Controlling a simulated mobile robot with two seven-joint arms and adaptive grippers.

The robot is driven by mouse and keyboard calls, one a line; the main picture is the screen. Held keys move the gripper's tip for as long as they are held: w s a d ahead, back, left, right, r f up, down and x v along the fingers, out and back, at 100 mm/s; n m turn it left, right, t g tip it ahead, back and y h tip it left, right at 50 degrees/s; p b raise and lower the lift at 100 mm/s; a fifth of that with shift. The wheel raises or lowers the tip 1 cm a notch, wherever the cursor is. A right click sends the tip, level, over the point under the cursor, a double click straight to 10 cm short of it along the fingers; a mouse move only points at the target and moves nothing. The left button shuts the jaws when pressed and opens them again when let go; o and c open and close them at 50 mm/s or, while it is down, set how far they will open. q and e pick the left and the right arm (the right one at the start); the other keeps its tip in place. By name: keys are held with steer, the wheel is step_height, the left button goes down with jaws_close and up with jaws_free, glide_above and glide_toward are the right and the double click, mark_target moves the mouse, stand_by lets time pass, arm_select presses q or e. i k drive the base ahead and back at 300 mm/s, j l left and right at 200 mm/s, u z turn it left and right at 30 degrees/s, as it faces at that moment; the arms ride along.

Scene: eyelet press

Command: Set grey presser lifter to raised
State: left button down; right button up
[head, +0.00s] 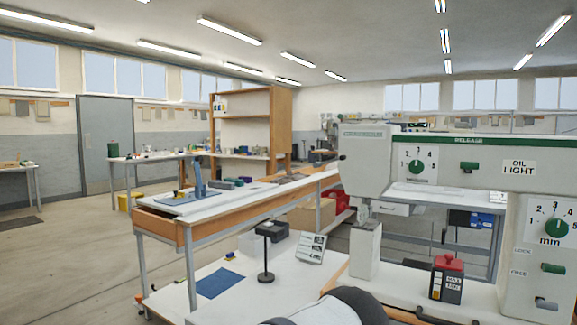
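A white sewing-machine-like press (475,150) fills the right side of the head view. A small grey lever (546,304), which may be the grey presser lifter, sits low on its right column near the frame's lower right. It looks close to level with a slight downward tilt; I cannot tell which setting this is. A green lever (552,268) sits just above it, beside the LOCK and FREE labels. Neither gripper shows; only a grey and black rounded part, probably my arm, shows at the bottom middle.
Green dials (416,167) and (556,228) and a green knob (469,167) are on the press. A black box with a red top (447,278) stands on the white table before the column. A black stand (266,250) and blue mat (219,282) are to the left.

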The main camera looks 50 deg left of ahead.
mark_target(316, 164)
steer(key=k+j, duration=0.1)
steer(key=j, duration=0.35)
steer(key=k+j, duration=0.1)
steer(key=j, duration=0.4)
steer(key=k+j, duration=0.1)
steer(key=j, duration=0.35)
steer(key=k+j, duration=0.1)
steer(key=j, duration=0.35)
steer(key=k+j, duration=0.1)
steer(key=j, duration=0.4)
steer(key=k+j+u, duration=0.1)
steer(key=j, duration=0.35)
